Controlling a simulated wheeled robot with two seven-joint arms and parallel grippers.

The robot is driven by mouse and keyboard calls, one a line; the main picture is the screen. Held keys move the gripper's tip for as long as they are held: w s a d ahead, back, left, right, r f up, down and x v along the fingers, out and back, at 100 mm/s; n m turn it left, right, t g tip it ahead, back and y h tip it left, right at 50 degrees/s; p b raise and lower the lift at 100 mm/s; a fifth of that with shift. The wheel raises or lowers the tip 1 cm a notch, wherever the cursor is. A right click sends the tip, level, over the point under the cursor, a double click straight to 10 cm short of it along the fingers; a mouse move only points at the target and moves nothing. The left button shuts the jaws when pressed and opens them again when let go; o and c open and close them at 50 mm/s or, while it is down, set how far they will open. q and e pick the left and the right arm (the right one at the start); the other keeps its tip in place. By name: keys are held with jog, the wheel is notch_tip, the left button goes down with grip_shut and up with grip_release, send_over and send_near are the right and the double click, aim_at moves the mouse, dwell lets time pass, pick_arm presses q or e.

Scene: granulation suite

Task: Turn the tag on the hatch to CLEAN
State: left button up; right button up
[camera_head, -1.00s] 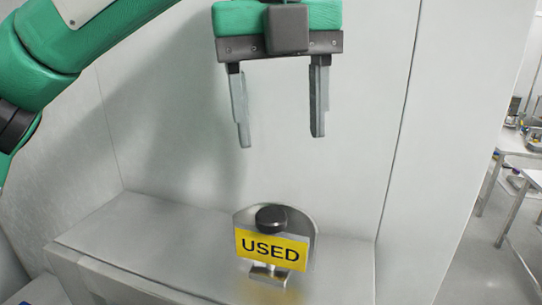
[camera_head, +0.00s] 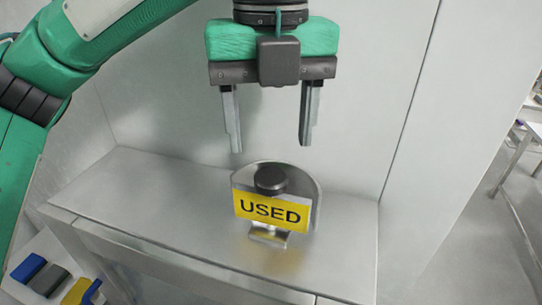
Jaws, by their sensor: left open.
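The tag (camera_head: 272,209) is a yellow plate reading USED in black, facing me on the hatch's metal ledge. A round black knob (camera_head: 270,180) sits at its top centre. Behind it is a rounded metal backplate (camera_head: 306,181), and a small metal foot (camera_head: 268,236) shows below. My left gripper (camera_head: 270,148) is open and empty, its two fingers pointing down just above the knob, one to each side, apart from it in the picture. The exact gap in depth is hard to tell. My right gripper is not in view.
The metal ledge (camera_head: 150,200) is bare around the tag. A pale wall panel (camera_head: 350,110) rises behind it. At the lower left are blue (camera_head: 28,268), grey (camera_head: 50,281) and yellow (camera_head: 77,291) items. A metal table (camera_head: 520,150) stands far right.

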aim_at(271, 175)
pick_arm(q)
notch_tip(271, 175, down, 4)
jog(key=shift+s+f+p, duration=0.1)
jog(key=shift+p, duration=0.5)
jog(key=shift+f, duration=0.55)
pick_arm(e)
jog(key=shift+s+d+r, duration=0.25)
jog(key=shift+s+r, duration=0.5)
pick_arm(q)
jog(key=c, duration=1)
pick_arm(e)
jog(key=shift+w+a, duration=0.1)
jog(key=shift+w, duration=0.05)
